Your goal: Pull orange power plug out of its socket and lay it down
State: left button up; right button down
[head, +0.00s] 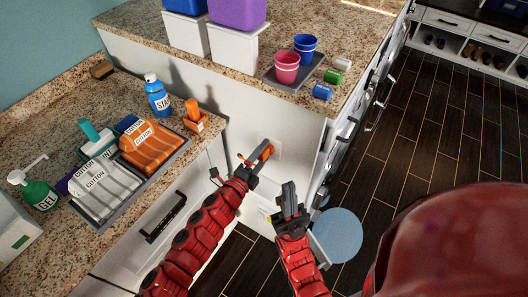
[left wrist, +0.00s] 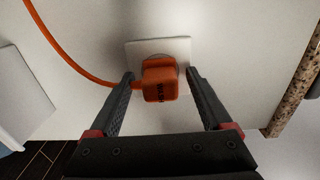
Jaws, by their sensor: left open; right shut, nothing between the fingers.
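The orange power plug (left wrist: 160,82) sits in the white wall socket plate (left wrist: 176,46), with its orange cord (left wrist: 66,50) running to the upper left. In the head view the plug (head: 268,152) is on the white panel, partly hidden by my left gripper. My left gripper (left wrist: 159,76) is open, one finger on each side of the plug. Gaps show between the fingers and the plug, so it is not gripped. My right gripper (head: 289,187) is shut and empty, lower and to the right of the plug in the head view.
A granite counter at left holds a blue bottle (head: 158,97), an orange holder (head: 195,117) and a tray of folded cloths. The upper granite counter (head: 185,40) juts above the socket, with cups near its edge. A round blue-grey disc (head: 338,235) lies below, right of my right arm.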

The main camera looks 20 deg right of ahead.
aim_at(259, 158)
dwell(0.6)
pick_arm(q)
grip_shut()
dwell(0.4)
jog(key=shift+v, duration=1.6)
jog(key=shift+s+a, duration=0.35)
jog(key=shift+a, duration=0.25)
jog(key=shift+s+a, duration=0.5)
